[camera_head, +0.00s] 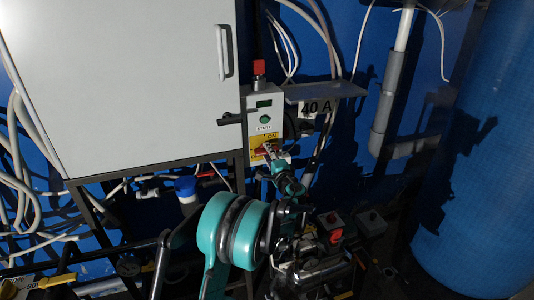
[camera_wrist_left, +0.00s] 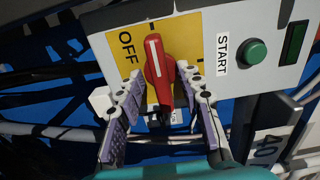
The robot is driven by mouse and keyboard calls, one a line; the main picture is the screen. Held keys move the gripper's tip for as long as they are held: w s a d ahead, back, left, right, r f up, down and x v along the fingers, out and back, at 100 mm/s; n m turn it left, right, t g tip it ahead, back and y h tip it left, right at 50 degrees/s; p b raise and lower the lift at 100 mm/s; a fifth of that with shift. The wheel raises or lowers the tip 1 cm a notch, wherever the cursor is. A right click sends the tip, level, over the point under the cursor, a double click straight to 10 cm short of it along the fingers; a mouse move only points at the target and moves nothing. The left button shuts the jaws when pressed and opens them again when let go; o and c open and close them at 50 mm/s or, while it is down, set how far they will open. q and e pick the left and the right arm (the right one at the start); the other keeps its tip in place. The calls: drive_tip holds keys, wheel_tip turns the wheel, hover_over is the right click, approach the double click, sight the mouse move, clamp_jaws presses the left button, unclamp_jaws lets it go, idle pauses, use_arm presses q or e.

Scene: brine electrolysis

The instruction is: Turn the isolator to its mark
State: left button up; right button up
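The isolator is a red rotary handle (camera_wrist_left: 160,70) with a white line, on a yellow plate (camera_wrist_left: 187,28) marked OFF at the left in the left wrist view. The white line points to the top of that view. In the head view the red handle (camera_head: 267,148) sits low on the grey control box, under the word ON. My left gripper (camera_wrist_left: 160,82) is open, with one finger on each side of the handle; I cannot tell whether either finger touches it. The gripper (camera_head: 271,155) also shows in front of the box in the head view. My right gripper is not in view.
A green START button (camera_wrist_left: 252,51) sits beside the isolator. A red knob (camera_head: 259,67) tops the control box. Pipes and cables surround the box.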

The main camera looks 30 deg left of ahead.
use_arm(q)
drive_tip(key=v, duration=1)
drive_tip(key=shift+s+d, duration=0.25)
drive_tip(key=shift+s, duration=0.05)
drive_tip(key=s+d+f+n+g+h, duration=0.1)
drive_tip(key=s+d+h, duration=0.3)
drive_tip(key=s, duration=0.6)
drive_tip(key=s+d+f+n+g+h, duration=0.2)
drive_tip(key=s+d+f+n+h, duration=0.2)
drive_tip(key=s+d, duration=0.4)
drive_tip(key=s+d+f+n+g+h, duration=0.1)
drive_tip(key=s+d+f+n+h, duration=0.2)
drive_tip(key=s, duration=1)
drive_tip(key=d+h, duration=0.2)
drive_tip(key=d, duration=0.1)
drive_tip(key=shift+d+h, duration=0.35)
drive_tip(key=shift+h, duration=0.05)
